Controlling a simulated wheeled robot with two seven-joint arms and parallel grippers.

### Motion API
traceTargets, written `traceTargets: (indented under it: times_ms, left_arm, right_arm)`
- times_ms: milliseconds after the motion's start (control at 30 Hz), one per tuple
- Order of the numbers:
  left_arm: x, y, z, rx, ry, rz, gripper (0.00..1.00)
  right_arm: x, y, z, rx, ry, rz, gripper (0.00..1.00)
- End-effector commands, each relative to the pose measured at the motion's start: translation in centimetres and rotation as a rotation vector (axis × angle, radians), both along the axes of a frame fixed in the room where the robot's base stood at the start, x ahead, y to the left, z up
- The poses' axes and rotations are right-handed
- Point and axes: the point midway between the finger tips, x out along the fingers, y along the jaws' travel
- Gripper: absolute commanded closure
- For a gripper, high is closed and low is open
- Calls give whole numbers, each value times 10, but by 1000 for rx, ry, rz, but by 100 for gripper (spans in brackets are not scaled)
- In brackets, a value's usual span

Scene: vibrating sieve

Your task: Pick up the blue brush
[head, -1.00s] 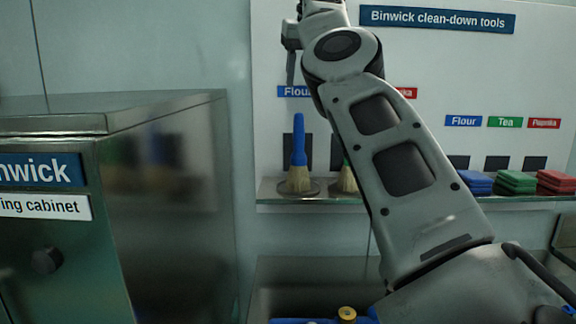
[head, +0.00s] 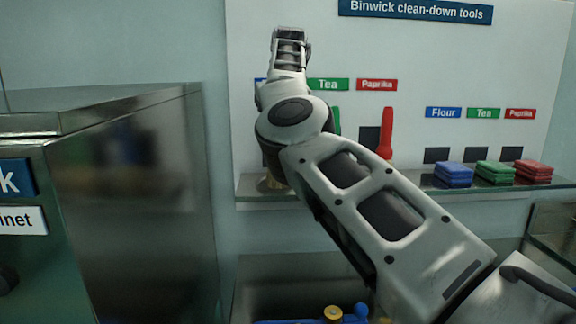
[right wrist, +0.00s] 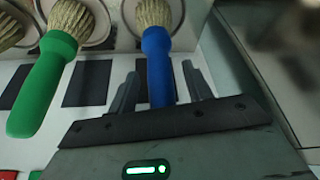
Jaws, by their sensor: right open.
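The blue brush (right wrist: 158,62) shows in the right wrist view, its blue handle lying between the two spread fingers of my right gripper (right wrist: 160,88). The fingers flank the handle, with gaps visible beside it; the jaws are open. Its pale bristles point to the top of that view, on a round holder. In the head view my right arm hides the blue handle and the gripper fingers; only a bit of pale bristle (head: 272,184) shows beside the arm. My left gripper is not in view.
A green brush (right wrist: 45,80) stands beside the blue one. A red brush (head: 386,134) stands further right on the shelf (head: 405,186). Blue (head: 453,175), green (head: 495,173) and red (head: 533,172) pads lie to its right. A steel cabinet (head: 140,200) is at left.

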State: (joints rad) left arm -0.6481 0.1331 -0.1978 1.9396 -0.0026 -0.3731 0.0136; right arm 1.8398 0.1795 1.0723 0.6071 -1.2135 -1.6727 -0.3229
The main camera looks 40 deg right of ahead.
Motion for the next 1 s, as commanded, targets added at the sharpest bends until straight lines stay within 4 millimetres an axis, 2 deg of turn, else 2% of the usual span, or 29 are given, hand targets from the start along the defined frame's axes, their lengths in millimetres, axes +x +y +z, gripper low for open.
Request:
traceTargets:
  times_ms: [233,267,400,433,767,1000]
  left_arm:
    - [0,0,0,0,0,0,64]
    - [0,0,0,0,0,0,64]
    - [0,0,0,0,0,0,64]
    - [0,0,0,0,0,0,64]
    - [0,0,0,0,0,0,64]
    - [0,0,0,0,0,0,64]
  right_arm:
    - [1,1,-2,-1,-1,2,50]
    - [1,1,-2,-1,-1,2,53]
    - [1,0,-2,-1,-1,1,92]
    - [1,0,-2,-1,-1,1,99]
    - [1,0,-1,-1,-2,1,98]
    - [1,-1,13,-3,-2,1,98]
